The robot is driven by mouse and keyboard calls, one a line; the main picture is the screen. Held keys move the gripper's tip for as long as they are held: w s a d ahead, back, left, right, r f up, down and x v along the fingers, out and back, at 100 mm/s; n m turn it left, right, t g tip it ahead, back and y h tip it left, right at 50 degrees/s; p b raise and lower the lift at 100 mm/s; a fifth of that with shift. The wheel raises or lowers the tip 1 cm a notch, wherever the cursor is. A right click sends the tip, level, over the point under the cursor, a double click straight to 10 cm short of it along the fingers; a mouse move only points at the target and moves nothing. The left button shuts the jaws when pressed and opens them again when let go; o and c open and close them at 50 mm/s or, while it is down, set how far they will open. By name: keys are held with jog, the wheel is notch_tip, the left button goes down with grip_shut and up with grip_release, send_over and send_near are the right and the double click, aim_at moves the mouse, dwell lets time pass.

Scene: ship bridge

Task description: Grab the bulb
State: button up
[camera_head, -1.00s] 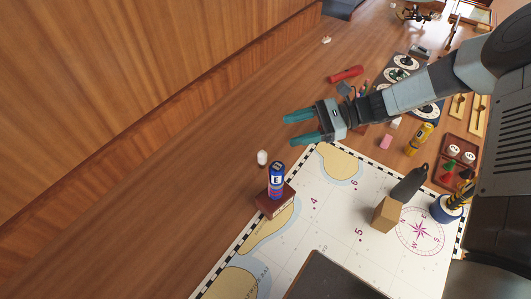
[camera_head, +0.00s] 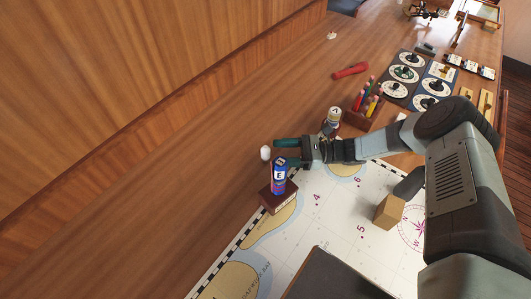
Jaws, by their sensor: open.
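A small white bulb (camera_head: 265,152) sits on the wooden desk, just left of my fingertips. My gripper (camera_head: 279,152) is open, with its two teal fingers pointing left toward the bulb. The bulb looks to be at or just beyond the tips, roughly in line with the gap; I cannot tell whether it touches them. The lower finger is partly hidden behind a blue can.
The blue can (camera_head: 279,178) stands on a brown box (camera_head: 266,197), very close to the lower finger. A chart (camera_head: 318,215) with a wooden block (camera_head: 389,211) lies in front. A pencil holder (camera_head: 356,119) and a small can (camera_head: 333,115) stand behind. The desk left of the bulb is clear.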

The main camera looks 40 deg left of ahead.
aim_at(266, 154)
jog(key=x, duration=0.7)
jog(key=shift+s+a, duration=0.1)
jog(key=shift+c, duration=0.3)
jog(key=c, duration=0.9)
